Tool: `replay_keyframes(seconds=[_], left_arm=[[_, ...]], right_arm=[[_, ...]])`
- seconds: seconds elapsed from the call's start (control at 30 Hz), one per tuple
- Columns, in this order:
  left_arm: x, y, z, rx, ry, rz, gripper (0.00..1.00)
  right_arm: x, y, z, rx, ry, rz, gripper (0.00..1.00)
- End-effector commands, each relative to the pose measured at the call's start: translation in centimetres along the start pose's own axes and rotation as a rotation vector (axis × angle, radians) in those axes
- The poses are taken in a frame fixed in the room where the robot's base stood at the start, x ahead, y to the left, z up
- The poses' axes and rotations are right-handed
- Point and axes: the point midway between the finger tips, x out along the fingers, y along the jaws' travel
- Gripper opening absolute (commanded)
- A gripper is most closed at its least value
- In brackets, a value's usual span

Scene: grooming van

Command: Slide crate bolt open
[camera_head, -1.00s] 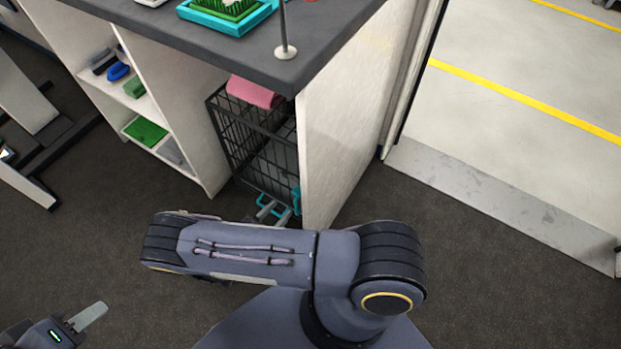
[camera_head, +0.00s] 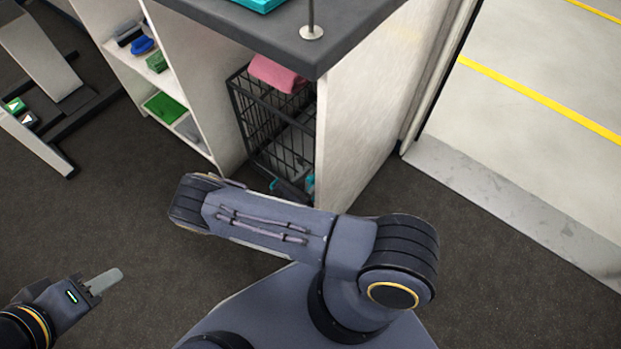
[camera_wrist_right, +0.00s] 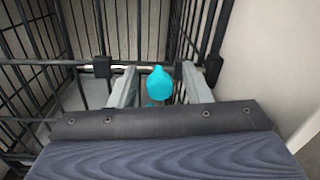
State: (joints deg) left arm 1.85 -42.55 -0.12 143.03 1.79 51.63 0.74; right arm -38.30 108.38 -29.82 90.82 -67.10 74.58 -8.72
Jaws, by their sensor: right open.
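The black wire crate (camera_head: 262,128) stands under the counter, in the bay beside the white end panel. In the right wrist view, the teal bolt knob (camera_wrist_right: 160,84) is in front of the crate's black bars (camera_wrist_right: 85,62). My right gripper (camera_wrist_right: 160,74) is open, with one pale finger on each side of the knob. I cannot tell whether either finger touches it. In the head view my right arm hides most of that gripper. My left gripper (camera_head: 104,281) is low at the left, away from the crate, and its finger gap cannot be made out.
A pink folded towel (camera_head: 276,73) lies on top of the crate. The dark counter (camera_head: 255,38) overhangs it, and the white end panel (camera_head: 360,110) stands close on its right. Shelves (camera_head: 180,88) with brushes are to the left. The dark floor (camera_head: 120,215) at left is clear.

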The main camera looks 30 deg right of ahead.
Motion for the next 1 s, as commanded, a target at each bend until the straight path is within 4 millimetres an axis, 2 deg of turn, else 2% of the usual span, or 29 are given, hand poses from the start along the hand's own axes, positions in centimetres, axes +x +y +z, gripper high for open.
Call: replay_keyframes(seconds=[0.07, 0.37, 0.57, 0.8, 1.0], left_arm=[[0.0, 0.0, 0.0, 0.0, 0.0, 0.0, 0.36], [0.0, 0.0, 0.0, 0.0, 0.0, 0.0, 0.36], [0.1, 0.0, 0.0, 0.0, 0.0, 0.0, 0.36], [1.9, -0.8, 0.9, 0.0, 0.0, 0.0, 0.36], [1.8, -0.8, 0.9, 0.0, 0.0, 0.0, 0.36]], right_arm=[[0.0, 0.0, 0.0, 0.0, 0.0, 0.0, 0.4], [0.0, 0.0, 0.0, 0.0, 0.001, -0.001, 0.01], [0.0, 0.0, -0.1, 0.0, 0.001, -0.001, 0.0], [-0.2, 3.3, 0.1, 0.005, 0.002, 0.0, 0.0], [-0.3, 3.9, 0.6, 0.0, 0.001, 0.002, 0.0]])
